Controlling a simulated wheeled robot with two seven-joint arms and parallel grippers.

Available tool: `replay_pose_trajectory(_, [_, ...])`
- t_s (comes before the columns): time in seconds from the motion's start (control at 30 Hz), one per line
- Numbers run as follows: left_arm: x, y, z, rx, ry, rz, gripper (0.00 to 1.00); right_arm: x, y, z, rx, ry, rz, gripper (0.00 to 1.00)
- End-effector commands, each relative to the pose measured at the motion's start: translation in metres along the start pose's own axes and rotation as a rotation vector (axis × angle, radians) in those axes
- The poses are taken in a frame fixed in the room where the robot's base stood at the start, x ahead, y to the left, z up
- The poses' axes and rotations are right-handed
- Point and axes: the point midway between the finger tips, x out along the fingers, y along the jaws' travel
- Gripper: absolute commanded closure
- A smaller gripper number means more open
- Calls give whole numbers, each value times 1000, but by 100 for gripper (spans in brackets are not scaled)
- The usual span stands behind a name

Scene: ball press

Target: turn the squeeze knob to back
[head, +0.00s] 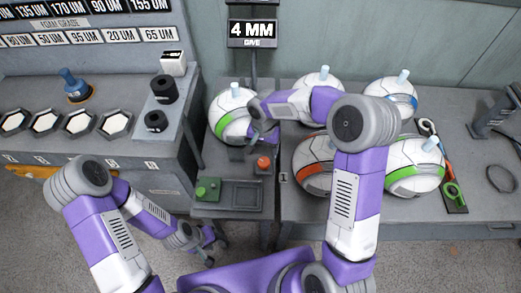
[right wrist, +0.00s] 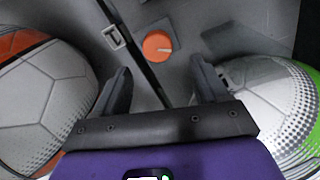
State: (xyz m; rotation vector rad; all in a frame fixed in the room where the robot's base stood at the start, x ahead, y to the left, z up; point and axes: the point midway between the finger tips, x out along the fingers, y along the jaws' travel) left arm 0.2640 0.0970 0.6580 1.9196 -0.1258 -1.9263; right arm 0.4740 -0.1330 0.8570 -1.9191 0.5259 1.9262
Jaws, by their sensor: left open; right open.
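An orange-red round knob (head: 263,162) sits on the grey press stand (head: 230,165), in front of a white and green ball (head: 229,128). In the right wrist view the orange knob (right wrist: 157,46) carries a pale pointer mark lying roughly crosswise. No lettering shows that names it. My right gripper (head: 262,136) is open just above and behind the knob in the head view. In the right wrist view its open fingers (right wrist: 162,78) stand apart, with the knob beyond them, between their lines and untouched. My left gripper (head: 207,245) is open and low, away from the stand.
A green knob (head: 208,188) sits on the stand's front left, beside a shallow tray (head: 241,195). Several balls stand on the right table; an orange and white ball (head: 313,160) is close to my right arm. Two black knobs (head: 163,88) are on the left bench.

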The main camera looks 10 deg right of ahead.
Motion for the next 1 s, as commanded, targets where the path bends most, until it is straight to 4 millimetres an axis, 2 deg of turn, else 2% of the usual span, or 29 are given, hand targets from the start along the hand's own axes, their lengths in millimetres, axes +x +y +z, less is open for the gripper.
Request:
replay_pose_trajectory(0.2, [10, -4, 0, -1, -2, 0, 57, 38, 1, 1, 0, -4, 1, 27])
replay_pose_trajectory(0.4, [16, -6, 0, -1, -1, 0, 57, 62, 0, 0, -1, -2, 0, 27])
replay_pose_trajectory(0.77, [17, -6, 0, 0, -1, 0, 57, 69, 0, 0, -1, -1, -1, 27])
replay_pose_trajectory(0.8, [17, -6, 0, 0, -1, 0, 57, 69, 0, 0, -1, -1, -1, 29])
replay_pose_trajectory(1.0, [17, -6, 0, 0, -1, 0, 57, 69, 0, 0, -1, -1, -1, 59])
